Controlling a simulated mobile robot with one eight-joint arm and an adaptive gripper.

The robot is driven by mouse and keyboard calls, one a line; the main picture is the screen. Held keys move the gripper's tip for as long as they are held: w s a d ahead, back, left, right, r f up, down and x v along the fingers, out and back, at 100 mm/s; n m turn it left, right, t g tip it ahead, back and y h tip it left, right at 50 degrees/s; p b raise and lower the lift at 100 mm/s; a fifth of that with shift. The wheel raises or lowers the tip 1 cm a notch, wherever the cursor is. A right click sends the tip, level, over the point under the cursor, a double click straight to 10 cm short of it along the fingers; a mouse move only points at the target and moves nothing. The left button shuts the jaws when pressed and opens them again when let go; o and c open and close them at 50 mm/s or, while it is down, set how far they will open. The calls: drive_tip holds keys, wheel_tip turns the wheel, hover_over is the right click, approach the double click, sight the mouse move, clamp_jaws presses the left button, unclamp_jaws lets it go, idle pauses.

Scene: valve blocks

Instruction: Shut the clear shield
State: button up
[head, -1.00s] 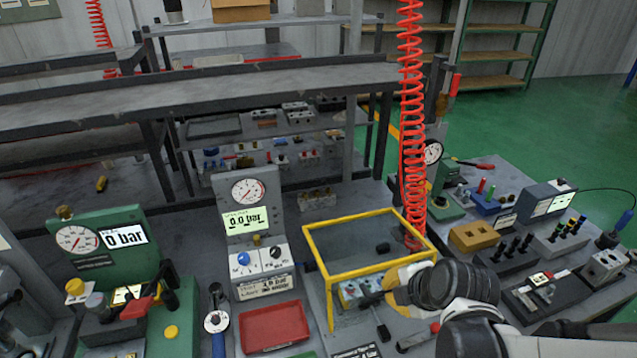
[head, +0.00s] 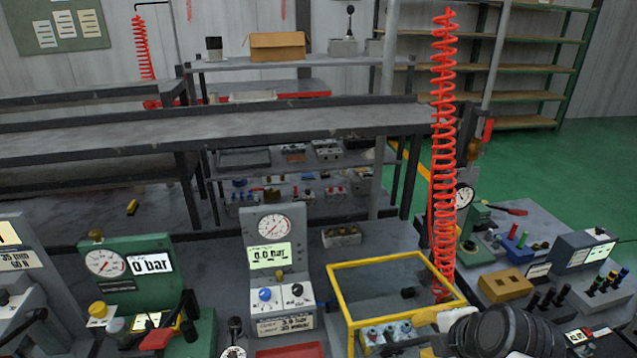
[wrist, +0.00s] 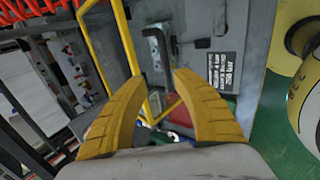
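The clear shield (head: 398,288) is a see-through panel in a yellow frame. In the head view it stands raised over a block with pale blue-and-white knobs (head: 388,332). In the wrist view its yellow frame bars (wrist: 124,38) run down just beyond my fingers. My gripper (wrist: 160,83) is open, with two yellow fingers spread and nothing seen between them. A black handle (wrist: 158,62) lies beyond the fingertips; whether it belongs to the shield I cannot tell. In the head view my wrist covers the shield's lower right, and the fingers are hardly visible. Contact with the frame cannot be told.
A red coiled hose (head: 442,160) hangs just behind the shield's right side. A grey gauge panel (head: 272,255) stands left of it, with a red tray (head: 290,350) below. A tan block (head: 506,285) and several small devices stand at right.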

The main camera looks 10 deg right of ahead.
drive_tip(key=v, duration=0.7)
drive_tip(key=shift+r, duration=0.2)
drive_tip(key=shift+s, duration=0.15)
